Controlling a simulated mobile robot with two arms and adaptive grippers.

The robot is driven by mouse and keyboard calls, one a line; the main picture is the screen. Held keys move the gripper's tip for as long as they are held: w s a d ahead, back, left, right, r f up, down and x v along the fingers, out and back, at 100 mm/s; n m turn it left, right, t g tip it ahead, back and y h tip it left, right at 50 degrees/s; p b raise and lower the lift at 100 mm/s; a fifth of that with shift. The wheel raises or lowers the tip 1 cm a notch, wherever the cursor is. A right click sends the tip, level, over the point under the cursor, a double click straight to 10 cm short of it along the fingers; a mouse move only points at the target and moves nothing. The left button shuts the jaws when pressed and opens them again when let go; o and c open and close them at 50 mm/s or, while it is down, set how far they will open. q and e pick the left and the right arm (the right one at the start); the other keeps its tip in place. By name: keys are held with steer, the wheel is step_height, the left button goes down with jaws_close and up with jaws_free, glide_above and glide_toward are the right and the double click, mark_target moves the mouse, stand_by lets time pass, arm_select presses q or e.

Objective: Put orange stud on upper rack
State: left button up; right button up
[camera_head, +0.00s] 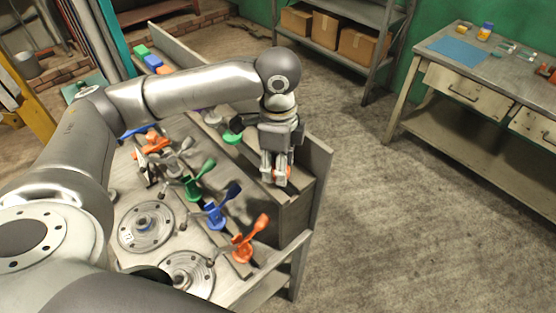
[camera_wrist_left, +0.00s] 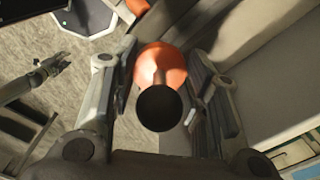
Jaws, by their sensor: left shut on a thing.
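My left gripper (camera_head: 277,172) points down over the right end of the raised rack (camera_head: 249,158). It is shut on the orange stud (camera_head: 283,177). In the left wrist view the orange stud (camera_wrist_left: 160,62) shows as a round orange head with a dark round end towards the camera, between the fingers of the gripper (camera_wrist_left: 161,97). I cannot tell whether the stud touches the rack. A grey jointed arm with a small claw-like tip (camera_wrist_left: 58,64), seemingly my right gripper, is far off in the wrist view; its opening is too small to judge.
A green piece (camera_head: 232,138) stands on the rack to the left. Below are green (camera_head: 198,187), blue (camera_head: 218,213) and orange (camera_head: 244,250) paddle-shaped pieces, and round metal flanges (camera_head: 146,224). A thin upright panel (camera_head: 317,180) closes the rack's right end. The floor beyond is clear.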

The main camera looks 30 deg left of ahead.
arm_select(q)
steer(key=shift+f, duration=1.05)
steer(key=o, duration=0.8)
steer(key=shift+c, duration=0.2)
steer(key=shift+r, duration=0.1)
